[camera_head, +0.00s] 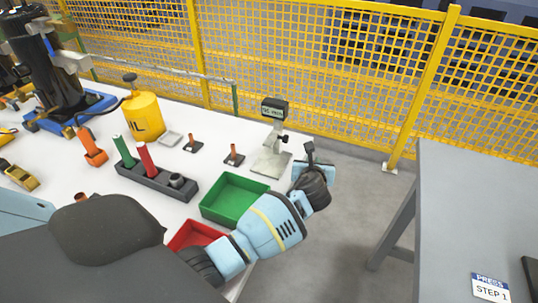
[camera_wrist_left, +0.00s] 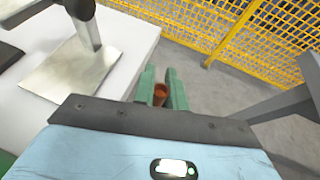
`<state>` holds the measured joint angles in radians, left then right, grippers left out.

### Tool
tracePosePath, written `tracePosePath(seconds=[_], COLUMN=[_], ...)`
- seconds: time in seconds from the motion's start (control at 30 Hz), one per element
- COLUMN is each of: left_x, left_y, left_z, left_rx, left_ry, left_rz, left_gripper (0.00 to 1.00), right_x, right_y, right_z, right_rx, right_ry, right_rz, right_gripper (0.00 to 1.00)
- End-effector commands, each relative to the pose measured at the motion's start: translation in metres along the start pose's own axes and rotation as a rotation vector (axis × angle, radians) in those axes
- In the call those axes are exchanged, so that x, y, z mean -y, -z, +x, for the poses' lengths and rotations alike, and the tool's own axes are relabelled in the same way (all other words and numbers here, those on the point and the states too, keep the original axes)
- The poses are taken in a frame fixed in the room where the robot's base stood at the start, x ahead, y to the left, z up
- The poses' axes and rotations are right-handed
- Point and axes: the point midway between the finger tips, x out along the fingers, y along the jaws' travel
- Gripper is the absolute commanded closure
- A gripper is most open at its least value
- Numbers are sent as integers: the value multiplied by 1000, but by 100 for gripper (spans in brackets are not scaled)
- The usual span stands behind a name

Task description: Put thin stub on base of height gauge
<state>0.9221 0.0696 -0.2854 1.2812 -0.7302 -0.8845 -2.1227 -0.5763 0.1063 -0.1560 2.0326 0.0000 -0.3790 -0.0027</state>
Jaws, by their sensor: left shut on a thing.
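The height gauge (camera_head: 276,135) stands near the right edge of the white table, with a small display on top and a flat metal base (camera_head: 270,163). Its bare base also shows at the left of the left wrist view (camera_wrist_left: 70,75). My left gripper (camera_head: 316,172) is just right of the gauge, past the table edge. In the left wrist view its green fingers (camera_wrist_left: 161,80) are shut on a copper-coloured stub (camera_wrist_left: 160,95), whose round end shows between them. The stub is apart from the base. The head view hides the fingers and stub. My right gripper is not in view.
A green bin (camera_head: 232,199) and a red bin (camera_head: 194,236) lie below the gauge. A dark rack (camera_head: 156,182) with green and red cylinders, small stub stands (camera_head: 234,156) and a yellow oil can (camera_head: 143,115) are further left. A grey table (camera_head: 475,215) is right, beyond open floor.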

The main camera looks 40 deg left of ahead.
Motion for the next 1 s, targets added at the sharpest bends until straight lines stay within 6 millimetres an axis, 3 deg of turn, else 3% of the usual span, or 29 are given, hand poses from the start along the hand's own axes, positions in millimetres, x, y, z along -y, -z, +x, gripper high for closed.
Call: tracePosePath(seconds=[0.2, 0.4, 0.83, 1.0], left_x=[-52, -87, -105, -129], left_y=[-7, -10, -11, -14], left_z=[11, 18, 23, 28], left_rx=[3, 4, 2, 2], left_ry=[-3, -1, 0, -2], left_rz=[0, 0, 1, 1], left_gripper=[100, 100, 100, 100], right_x=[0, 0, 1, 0], right_y=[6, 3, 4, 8], right_z=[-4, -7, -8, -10], right_rx=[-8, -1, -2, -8], right_ry=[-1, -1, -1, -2], right_rz=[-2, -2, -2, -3], right_gripper=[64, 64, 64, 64])
